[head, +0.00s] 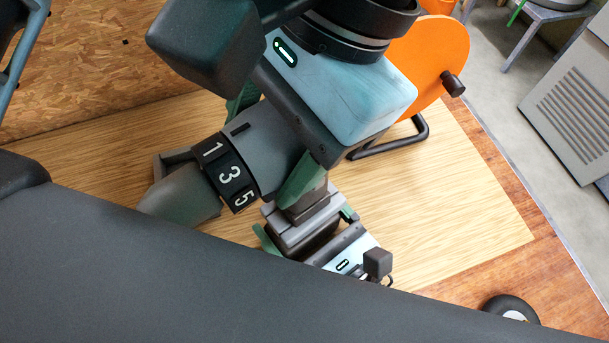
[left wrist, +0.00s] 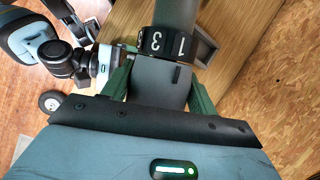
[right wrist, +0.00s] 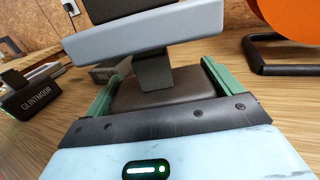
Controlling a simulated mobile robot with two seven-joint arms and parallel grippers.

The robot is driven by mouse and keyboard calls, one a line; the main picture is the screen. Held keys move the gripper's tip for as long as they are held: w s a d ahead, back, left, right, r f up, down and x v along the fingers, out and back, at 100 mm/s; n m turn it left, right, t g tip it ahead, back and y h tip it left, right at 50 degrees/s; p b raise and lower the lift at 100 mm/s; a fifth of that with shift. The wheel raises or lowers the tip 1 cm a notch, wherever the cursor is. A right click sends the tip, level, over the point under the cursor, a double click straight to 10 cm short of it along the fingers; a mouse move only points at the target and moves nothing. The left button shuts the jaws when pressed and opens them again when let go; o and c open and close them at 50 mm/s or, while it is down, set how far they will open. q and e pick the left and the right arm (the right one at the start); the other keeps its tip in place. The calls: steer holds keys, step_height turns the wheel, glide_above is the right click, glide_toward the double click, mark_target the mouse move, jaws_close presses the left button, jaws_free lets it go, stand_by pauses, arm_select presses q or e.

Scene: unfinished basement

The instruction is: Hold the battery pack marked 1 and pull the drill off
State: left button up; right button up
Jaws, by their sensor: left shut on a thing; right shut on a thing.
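The grey drill (head: 268,140) has a black collar (head: 230,172) numbered 1, 3, 5. My left gripper (head: 270,146) is shut on its body, one green finger on each side; the left wrist view shows the body (left wrist: 160,82) between the fingers. My right gripper (head: 305,227) is shut on the dark battery pack (right wrist: 165,92) below the drill's foot (right wrist: 150,45). A narrow dark neck (right wrist: 152,70) shows in a gap between foot and pack. The foot also shows in the head view (head: 296,216). I see no mark 1 on the pack; its lower part is hidden.
A black charger lettered GLINTMOOR (right wrist: 32,95) stands on the wooden top at left in the right wrist view. An orange reel (head: 432,58) on a black tube stand (head: 400,145) stands behind the grippers. The wooden top (head: 465,205) is bare at right. A chipboard wall (head: 85,70) closes the back.

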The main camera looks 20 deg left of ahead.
arm_select(q)
steer(key=shift+r, duration=1.15)
arm_select(e)
steer(key=shift+f, duration=0.1)
steer(key=o, duration=0.8)
steer(key=v, duration=1.2)
stand_by(0.4)
